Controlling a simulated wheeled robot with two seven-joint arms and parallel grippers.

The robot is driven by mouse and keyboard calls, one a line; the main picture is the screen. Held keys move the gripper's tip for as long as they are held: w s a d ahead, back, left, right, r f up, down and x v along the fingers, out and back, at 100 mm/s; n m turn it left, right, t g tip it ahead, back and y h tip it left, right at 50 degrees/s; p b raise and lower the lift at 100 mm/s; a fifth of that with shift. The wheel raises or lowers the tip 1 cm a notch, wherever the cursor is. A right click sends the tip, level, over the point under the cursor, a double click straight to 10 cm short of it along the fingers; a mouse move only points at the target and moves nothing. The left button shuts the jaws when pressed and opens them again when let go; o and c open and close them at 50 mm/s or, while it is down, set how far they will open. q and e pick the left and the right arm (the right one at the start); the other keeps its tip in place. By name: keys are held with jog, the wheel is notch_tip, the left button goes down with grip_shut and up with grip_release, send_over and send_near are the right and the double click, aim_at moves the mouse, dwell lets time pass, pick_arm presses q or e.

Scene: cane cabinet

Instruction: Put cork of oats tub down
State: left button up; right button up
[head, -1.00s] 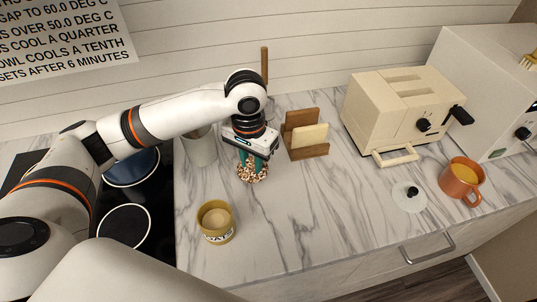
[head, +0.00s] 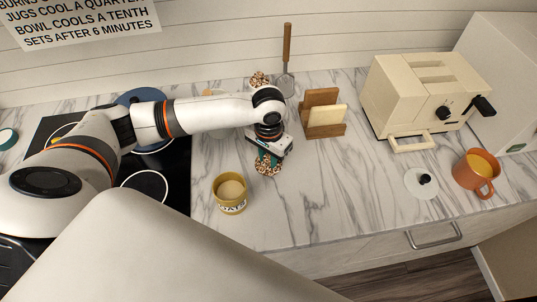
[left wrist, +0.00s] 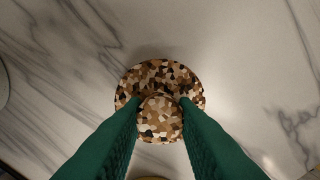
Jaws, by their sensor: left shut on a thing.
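The cork (head: 267,169) is a speckled brown disc with a round knob. My left gripper (head: 268,157) is shut on the cork, over the marble counter right of the oats tub and a little behind it. In the left wrist view the two green fingers (left wrist: 160,112) pinch the knob, and the cork disc (left wrist: 160,72) shows around it against the counter. I cannot tell whether the cork touches the counter. The oats tub (head: 229,194) is a yellow container standing upright and uncovered, with pale contents showing. My right gripper is not in view.
A wooden holder (head: 324,113) with a pale board stands behind and right of the gripper. Another speckled piece (head: 259,79) shows behind my arm, beside a utensil (head: 287,60). The toaster (head: 425,95), glass lid (head: 421,183) and orange mug (head: 476,172) are at right. The front middle counter (head: 320,200) is clear.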

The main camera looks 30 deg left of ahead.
aim_at(269, 158)
pick_arm(q)
jog(key=shift+f, duration=0.1)
jog(key=o, duration=1)
jog(key=shift+c, duration=0.2)
notch_tip(269, 158, up, 12)
jog(key=b, duration=0.1)
jog(key=shift+r+b, duration=0.2)
jog(key=shift+b, duration=0.15)
jog(key=shift+d+f, duration=0.1)
jog(key=shift+f, duration=0.05)
